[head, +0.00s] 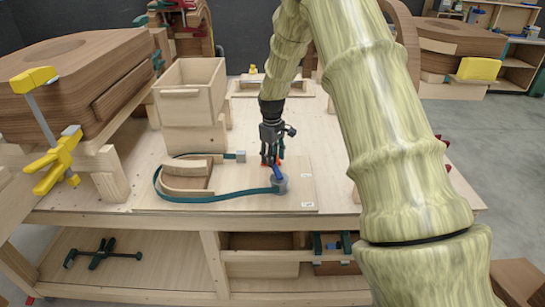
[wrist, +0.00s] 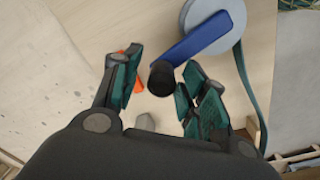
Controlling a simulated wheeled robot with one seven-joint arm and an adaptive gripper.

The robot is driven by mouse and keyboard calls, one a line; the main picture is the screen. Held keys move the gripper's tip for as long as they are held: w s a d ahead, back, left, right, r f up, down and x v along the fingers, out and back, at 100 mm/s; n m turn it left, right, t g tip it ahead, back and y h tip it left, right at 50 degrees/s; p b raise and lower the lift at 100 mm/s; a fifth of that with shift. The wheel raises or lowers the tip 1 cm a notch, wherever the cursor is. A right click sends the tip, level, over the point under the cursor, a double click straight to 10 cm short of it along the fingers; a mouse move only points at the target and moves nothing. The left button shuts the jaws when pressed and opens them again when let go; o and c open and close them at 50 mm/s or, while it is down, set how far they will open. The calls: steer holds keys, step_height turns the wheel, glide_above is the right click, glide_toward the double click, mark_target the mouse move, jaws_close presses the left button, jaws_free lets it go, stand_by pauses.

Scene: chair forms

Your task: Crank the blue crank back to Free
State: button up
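The blue crank (wrist: 204,40) shows in the wrist view as a blue arm on a round grey hub, with a black knob (wrist: 161,78) at its free end. In the head view the blue crank (head: 279,175) sits on a wooden board, its hub (head: 281,186) at the end of a green strap. My gripper (wrist: 158,85) is open, its green-padded fingers on either side of the black knob with gaps showing. In the head view my gripper (head: 271,158) points down over the crank. An orange-red piece (wrist: 134,80) shows by the left finger.
The green strap (head: 225,197) loops around a curved wooden form (head: 187,176) on the board. Small labels (head: 307,204) on the board are too small to read. A wooden box (head: 190,88) stands at the back left, and yellow clamps (head: 55,160) hang at far left.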

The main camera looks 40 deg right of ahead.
stand_by(0.3)
step_height(320, 180, up, 12)
steer(key=shift+a, duration=0.15)
stand_by(0.4)
steer(key=shift+f, duration=0.1)
